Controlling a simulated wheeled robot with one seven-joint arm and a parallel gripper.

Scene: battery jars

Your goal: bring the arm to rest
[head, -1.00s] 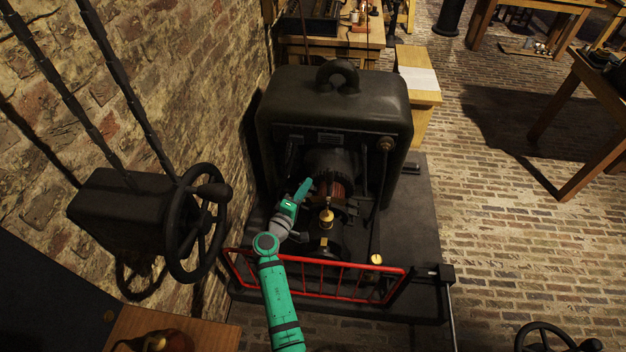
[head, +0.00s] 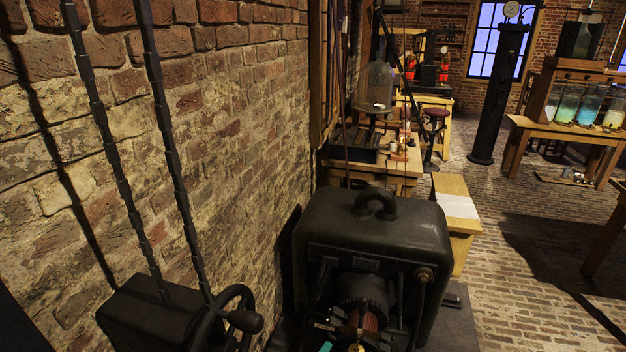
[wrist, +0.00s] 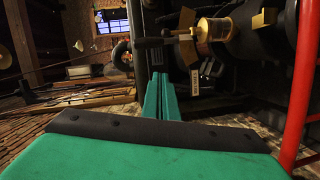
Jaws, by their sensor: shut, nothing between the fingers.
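My gripper (wrist: 161,97) shows in the wrist view as two green fingers lying together, shut and empty. Beyond and to the right of it is the dark machine with brass parts (wrist: 216,30). In the head view only a small green tip of my arm shows at the bottom edge, in front of the black generator (head: 372,228). The rest of my arm is out of the head view.
A red rail (wrist: 303,85) stands close at the right of the wrist view. In the head view a black handwheel (head: 232,318) and its box are by the brick wall (head: 200,120). A wooden bench (head: 457,212) is behind the generator, and brick floor is open at right.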

